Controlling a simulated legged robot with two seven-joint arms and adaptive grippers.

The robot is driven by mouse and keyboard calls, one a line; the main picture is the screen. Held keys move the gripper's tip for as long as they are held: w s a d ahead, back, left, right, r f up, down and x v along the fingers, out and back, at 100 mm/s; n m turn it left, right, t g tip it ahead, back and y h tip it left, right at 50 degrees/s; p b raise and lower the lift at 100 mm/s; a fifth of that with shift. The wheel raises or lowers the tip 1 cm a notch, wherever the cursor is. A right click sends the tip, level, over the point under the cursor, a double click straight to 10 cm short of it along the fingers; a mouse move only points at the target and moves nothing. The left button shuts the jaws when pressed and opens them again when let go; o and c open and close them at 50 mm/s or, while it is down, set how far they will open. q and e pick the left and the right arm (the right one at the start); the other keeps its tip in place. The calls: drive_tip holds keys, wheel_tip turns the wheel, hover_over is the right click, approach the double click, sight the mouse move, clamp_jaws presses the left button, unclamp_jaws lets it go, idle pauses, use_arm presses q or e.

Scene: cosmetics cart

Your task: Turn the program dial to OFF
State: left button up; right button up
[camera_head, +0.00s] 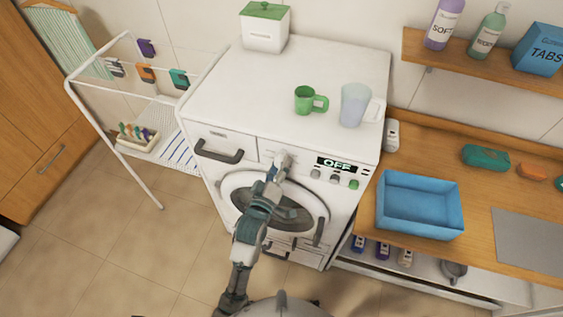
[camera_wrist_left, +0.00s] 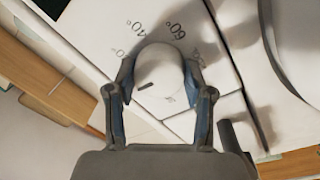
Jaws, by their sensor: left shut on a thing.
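The white washing machine (camera_head: 215,175) stands against the wall, and its small display (camera_head: 337,163) reads OFF. My left gripper (camera_head: 280,166) reaches the front panel left of the display. In the left wrist view the round white program dial (camera_wrist_left: 165,75) sits between the two fingers of my left gripper (camera_wrist_left: 160,95), which is shut on its sides. A short dark mark shows on the dial's face, and the printed 40° and 60° show on the panel beyond it. The gripper mostly hides the dial in the head view. My right gripper is in neither view.
A green mug (camera_head: 304,101) and a clear jug (camera_head: 354,105) stand on the machine's top, with a white green-lidded box (camera_head: 264,32) behind. A blue tray (camera_head: 420,233) lies on the wooden counter at right. A white drying rack (camera_head: 85,105) stands at left.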

use_arm(q)
drive_tip(key=shift+a+n, duration=0.1)
drive_tip(key=shift+n, duration=0.3)
drive_tip(key=shift+p, duration=0.3)
drive_tip(key=shift+f, duration=0.1)
drive_tip(key=o, duration=1.1)
drive_tip(key=shift+c, duration=0.2)
drive_tip(key=shift+o, duration=0.6)
drive_tip(key=shift+a, duration=0.1)
drive_tip(key=shift+s+a, duration=0.1)
drive_tip(key=shift+s, duration=0.15)
drive_tip(key=v, duration=1.1)
drive_tip(key=shift+s+a, duration=0.15)
drive_tip(key=shift+s, duration=0.05)
